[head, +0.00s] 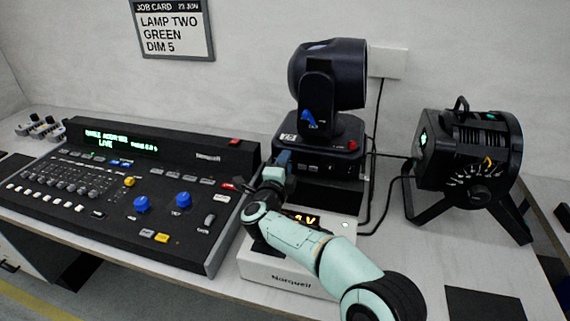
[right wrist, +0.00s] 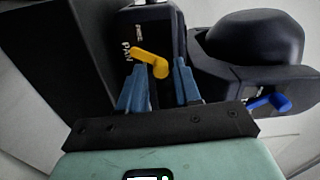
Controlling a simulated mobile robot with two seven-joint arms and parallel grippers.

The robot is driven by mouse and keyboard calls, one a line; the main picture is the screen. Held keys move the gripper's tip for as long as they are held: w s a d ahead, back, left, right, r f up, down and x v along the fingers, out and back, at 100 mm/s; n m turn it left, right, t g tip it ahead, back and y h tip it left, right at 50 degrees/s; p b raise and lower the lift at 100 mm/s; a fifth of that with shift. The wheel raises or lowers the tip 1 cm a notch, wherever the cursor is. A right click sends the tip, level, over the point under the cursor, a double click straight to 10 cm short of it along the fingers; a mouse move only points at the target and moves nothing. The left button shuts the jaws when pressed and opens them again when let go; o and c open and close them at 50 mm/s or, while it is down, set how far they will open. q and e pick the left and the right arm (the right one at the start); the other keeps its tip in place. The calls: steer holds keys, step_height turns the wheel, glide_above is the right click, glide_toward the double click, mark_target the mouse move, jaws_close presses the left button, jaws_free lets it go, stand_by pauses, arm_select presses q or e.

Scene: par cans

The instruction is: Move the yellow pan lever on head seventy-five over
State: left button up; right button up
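The moving head lamp (head: 328,75) stands on its dark base behind the white box, with a small number plate on the base that looks like 75. The yellow pan lever (right wrist: 151,59) shows in the right wrist view on a black face marked PAN; in the head view it is hidden behind my right gripper. My right gripper (head: 284,158) is at the base's left front. In the right wrist view its two blue fingers (right wrist: 160,64) are apart, with the lever's lower end between their tips; I cannot tell whether they touch it. My left gripper is not in view.
A blue lever (head: 309,119) is on the lamp's yoke. A lighting console (head: 130,185) stands left, a black lamp on a stand (head: 468,155) right, with cables between. The white box (head: 285,275) lies under my right arm. A job card (head: 172,28) hangs on the wall.

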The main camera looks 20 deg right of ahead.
steer(key=shift+o, duration=0.2)
steer(key=v, duration=1.3)
steer(key=shift+a+p, duration=0.1)
steer(key=shift+p, duration=0.25)
steer(key=shift+s, duration=0.2)
steer(key=shift+a, duration=0.1)
